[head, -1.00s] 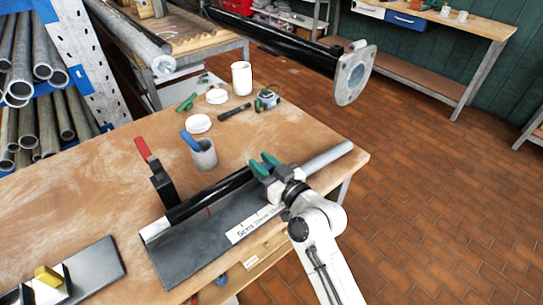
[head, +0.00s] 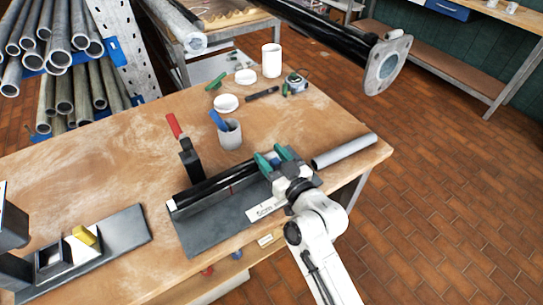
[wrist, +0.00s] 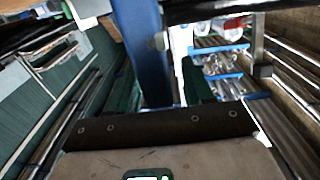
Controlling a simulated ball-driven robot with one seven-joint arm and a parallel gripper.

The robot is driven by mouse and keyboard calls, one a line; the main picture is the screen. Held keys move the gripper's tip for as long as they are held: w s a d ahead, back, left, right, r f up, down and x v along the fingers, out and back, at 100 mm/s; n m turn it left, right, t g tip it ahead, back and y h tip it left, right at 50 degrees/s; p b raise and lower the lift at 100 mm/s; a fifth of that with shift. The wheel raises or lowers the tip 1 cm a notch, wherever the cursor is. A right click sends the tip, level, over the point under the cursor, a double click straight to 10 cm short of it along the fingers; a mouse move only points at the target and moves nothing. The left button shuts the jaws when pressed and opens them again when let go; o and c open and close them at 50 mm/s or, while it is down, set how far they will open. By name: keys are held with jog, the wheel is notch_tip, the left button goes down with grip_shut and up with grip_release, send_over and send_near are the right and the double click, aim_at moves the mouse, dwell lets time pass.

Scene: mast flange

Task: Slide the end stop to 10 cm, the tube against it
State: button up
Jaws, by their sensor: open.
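A black tube (head: 205,187) lies along the grey jig (head: 215,225) on the bench. A thin red mark (head: 232,189) shows on it or just beside it. My gripper (head: 273,160) is over the jig's right end, its green fingers open. A small blue part sits between the fingers; in the wrist view a blue upright bar (wrist: 147,50) stands between them. It may be the end stop, but I cannot tell for sure, nor whether the fingers touch it. The tube's right end and any contact with the stop are hidden by my gripper. A label (head: 264,208) is partly covered.
A grey tube (head: 345,150) lies right of my gripper. A red-handled clamp (head: 183,145) stands behind the jig, near a grey cup (head: 230,134). A dark plate (head: 120,236) with a yellow piece lies front left. A flanged black pipe (head: 385,65) overhangs at upper right.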

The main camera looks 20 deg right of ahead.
jog(key=b+v, duration=0.3)
jog(key=v, duration=0.8)
jog(key=shift+w, duration=0.1)
jog(key=s+d+f+m+g+h, duration=0.1)
jog(key=s+d+f+g+h, duration=0.1)
jog(key=s+d+f+g, duration=0.4)
jog(key=s+d+f+m+g+h, duration=0.1)
jog(key=s+d+f+g+h, duration=0.1)
jog(key=s+f+g, duration=0.65)
jog(key=s+d+f+m+g+h, duration=0.1)
jog(key=s+d, duration=0.3)
jog(key=s, duration=0.8)
jog(key=shift+s+f+m+g+h, duration=0.35)
jog(key=shift+s+m+h, duration=0.05)
jog(key=shift+m, duration=0.1)
